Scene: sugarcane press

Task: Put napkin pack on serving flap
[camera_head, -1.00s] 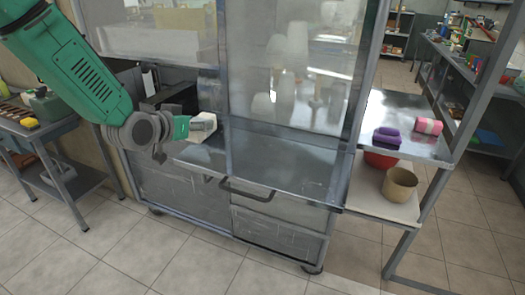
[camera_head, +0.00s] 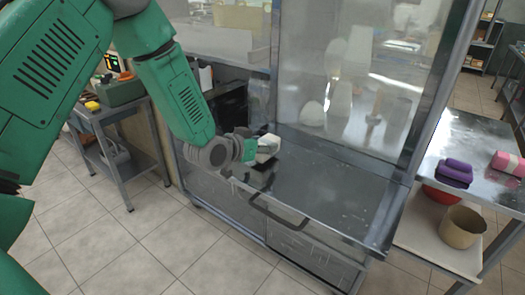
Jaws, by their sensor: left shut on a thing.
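My left gripper (camera_head: 258,156) comes in from the left and is shut on the white napkin pack (camera_head: 270,141). The pack is small and pale, and the gripper partly hides it. Both are at the left end of the serving flap (camera_head: 330,193), a flat metal shelf on the front of the glass-fronted cart. I cannot tell whether the pack touches the flap. The middle and right of the flap are bare. My right gripper is not in view.
A dark handle (camera_head: 277,213) sticks out below the flap's front edge. Glass panes (camera_head: 350,70) rise behind the flap. At right, a metal side table (camera_head: 470,140) holds purple (camera_head: 456,172) and pink (camera_head: 508,163) rolls, with a tan pot (camera_head: 461,227) and a red bowl below.

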